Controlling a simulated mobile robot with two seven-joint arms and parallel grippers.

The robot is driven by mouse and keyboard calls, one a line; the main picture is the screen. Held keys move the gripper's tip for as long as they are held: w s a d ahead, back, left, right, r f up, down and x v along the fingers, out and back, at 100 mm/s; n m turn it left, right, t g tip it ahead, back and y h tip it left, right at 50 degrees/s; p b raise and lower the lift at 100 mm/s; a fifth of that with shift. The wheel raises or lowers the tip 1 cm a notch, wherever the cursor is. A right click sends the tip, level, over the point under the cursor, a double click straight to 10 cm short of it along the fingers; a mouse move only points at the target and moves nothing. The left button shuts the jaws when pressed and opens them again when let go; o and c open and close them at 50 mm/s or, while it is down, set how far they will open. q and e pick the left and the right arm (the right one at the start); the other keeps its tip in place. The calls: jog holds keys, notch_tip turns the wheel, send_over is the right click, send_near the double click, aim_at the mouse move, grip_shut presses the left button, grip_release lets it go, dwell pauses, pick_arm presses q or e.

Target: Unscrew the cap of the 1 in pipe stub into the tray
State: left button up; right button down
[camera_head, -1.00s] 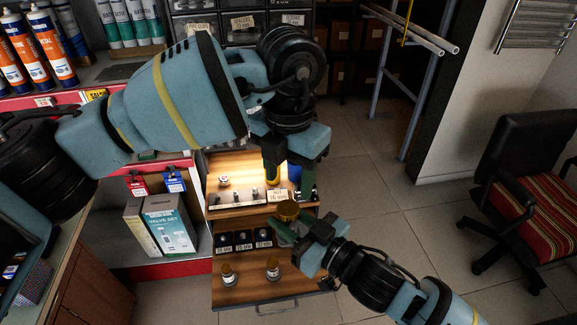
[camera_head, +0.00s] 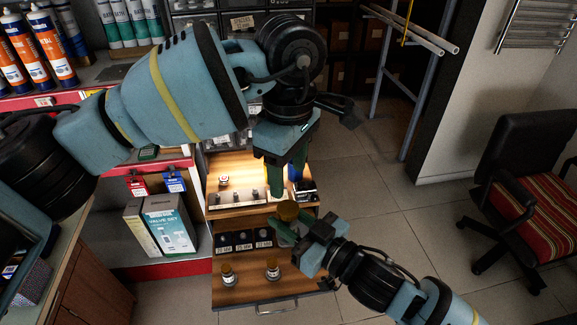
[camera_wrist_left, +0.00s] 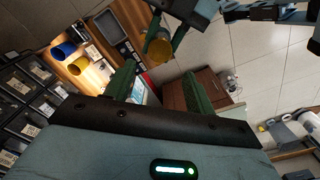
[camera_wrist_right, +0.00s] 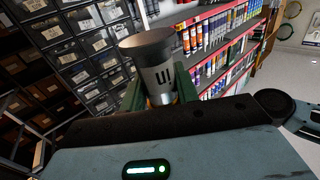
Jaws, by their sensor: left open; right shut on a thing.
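The pipe stub is a silver cylinder with dark marks (camera_wrist_right: 158,80), held upright in my right gripper (camera_wrist_right: 158,92). Its cap (camera_wrist_right: 146,43) looks dark in the right wrist view, brownish gold in the head view (camera_head: 288,210) and gold in the left wrist view (camera_wrist_left: 160,51). The cap sits on top of the stub. My left gripper (camera_head: 286,184) is open and empty, fingers pointing down just above the cap. The left wrist view shows the cap beyond and between its fingers (camera_wrist_left: 158,80). A dark tray (camera_wrist_left: 108,24) lies on the wooden surface; its inside is unclear.
Below, a wooden drawer (camera_head: 250,292) holds two capped jars or stubs (camera_head: 272,269) and black holders (camera_head: 243,240). A valve box (camera_head: 170,225) stands left.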

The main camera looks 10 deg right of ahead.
aim_at(289, 207)
pick_arm(q)
jog(key=shift+m, duration=0.5)
pick_arm(e)
jog(key=shift+r, duration=0.15)
pick_arm(q)
jog(key=shift+f, duration=3.95)
jog(key=shift+c, duration=0.2)
jog(key=c, duration=0.9)
jog(key=n, duration=0.4)
jog(key=shift+n, duration=0.4)
jog(key=shift+c, duration=0.2)
jog(key=n, duration=0.4)
jog(key=shift+n, duration=0.3)
jog(key=shift+r, duration=0.35)
